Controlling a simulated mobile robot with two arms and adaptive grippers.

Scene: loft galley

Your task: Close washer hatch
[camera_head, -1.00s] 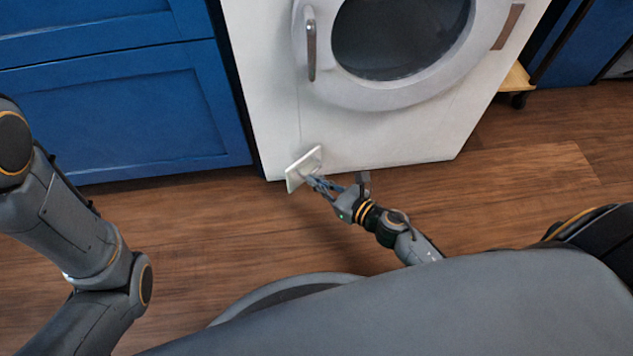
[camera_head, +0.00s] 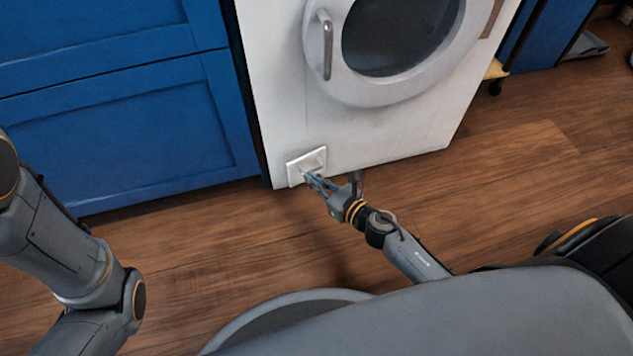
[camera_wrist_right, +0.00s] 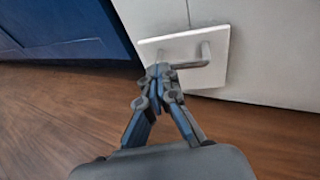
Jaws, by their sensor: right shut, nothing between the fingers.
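The small white square hatch (camera_head: 306,160) sits at the lower left corner of the white washer (camera_head: 400,130). It lies close to the washer's face; I cannot tell whether a thin gap stays at its edge. In the right wrist view the hatch (camera_wrist_right: 217,62) has a light bar handle (camera_wrist_right: 190,65). My right gripper (camera_head: 309,178) is shut and empty, with its fingertips (camera_wrist_right: 165,71) right at the handle and panel. Contact is hard to judge. My left gripper is out of view; only its arm shows at the left.
The washer's round door (camera_head: 375,95) with its grey handle (camera_head: 326,45) is above the hatch. Blue cabinets (camera_head: 130,130) stand at the left, close to the washer.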

